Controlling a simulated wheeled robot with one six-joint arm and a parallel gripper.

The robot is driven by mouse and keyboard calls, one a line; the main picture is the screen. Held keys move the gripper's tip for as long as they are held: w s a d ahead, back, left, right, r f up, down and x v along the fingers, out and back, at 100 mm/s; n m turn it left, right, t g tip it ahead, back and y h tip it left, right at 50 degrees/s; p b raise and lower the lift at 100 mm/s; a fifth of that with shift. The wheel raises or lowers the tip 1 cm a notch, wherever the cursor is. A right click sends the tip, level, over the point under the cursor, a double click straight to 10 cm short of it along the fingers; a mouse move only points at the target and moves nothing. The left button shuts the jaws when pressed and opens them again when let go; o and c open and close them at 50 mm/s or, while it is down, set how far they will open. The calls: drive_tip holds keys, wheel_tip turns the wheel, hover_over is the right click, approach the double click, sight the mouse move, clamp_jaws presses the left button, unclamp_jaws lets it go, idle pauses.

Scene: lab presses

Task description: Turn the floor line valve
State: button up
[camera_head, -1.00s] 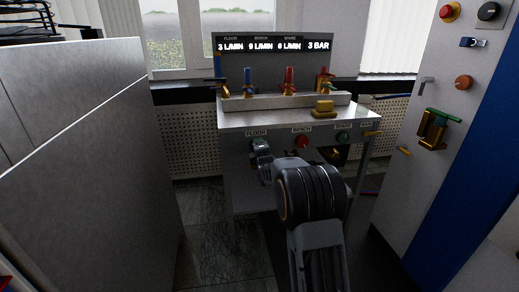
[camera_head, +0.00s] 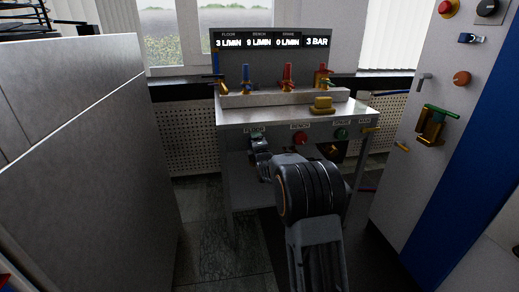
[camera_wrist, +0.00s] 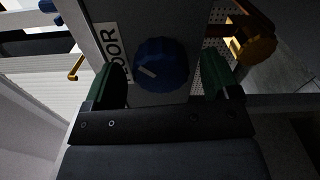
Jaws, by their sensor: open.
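In the wrist view the floor line valve is a round blue knob (camera_wrist: 162,64) with a pale pointer mark, beside a white label (camera_wrist: 113,50) reading "OOR". My gripper (camera_wrist: 160,78) is open, with one green-padded finger on each side of the knob and a gap on both sides. In the head view my gripper (camera_head: 258,140) is at the bench's front panel, just under the FLOOR label (camera_head: 254,131). The knob is hidden there by the gripper. The display (camera_head: 272,42) reads FLOOR 3 L/MIN, BENCH 9, SPARE 0 and 3 BAR.
A red BENCH knob (camera_head: 300,138) and a green knob (camera_head: 340,133) sit to the right on the panel. A grey cabinet (camera_head: 80,150) stands left, a control cabinet (camera_head: 405,185) right.

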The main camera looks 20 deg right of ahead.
drive_tip(key=s+a+p, duration=0.2)
drive_tip(key=s+p, duration=0.1)
drive_tip(key=s, duration=1)
drive_tip(key=shift+s+a, duration=0.2)
drive_tip(key=shift+a, duration=0.2)
drive_tip(key=s+a+r+m+g+y+p, duration=0.1)
drive_tip(key=s+a+r+m+g+p, duration=0.1)
drive_tip(key=r+p, duration=0.4)
drive_tip(key=s+a+r+m+g+p, duration=0.1)
drive_tip(key=r+m+p, duration=0.1)
drive_tip(key=r+p, duration=0.4)
drive_tip(key=s+a+r+m+g+y+p, duration=0.1)
drive_tip(key=s+a+r+m+g+p, duration=0.2)
drive_tip(key=s+r+p, duration=0.4)
drive_tip(key=s+a+r+m+g+p, duration=0.3)
drive_tip(key=s+r+m+p, duration=0.3)
drive_tip(key=p, duration=0.5)
drive_tip(key=s+a+r+m+g+y+p, duration=0.1)
drive_tip(key=s+a+r+m+g+p, duration=0.2)
drive_tip(key=s+r+p, duration=0.6)
wheel_tip(320, 180, up, 3)
drive_tip(key=shift+s+f+m+g+y, duration=0.25)
drive_tip(key=shift+s+m+g, duration=0.35)
drive_tip(key=shift+g, duration=0.4)
drive_tip(key=shift+w, duration=0.1)
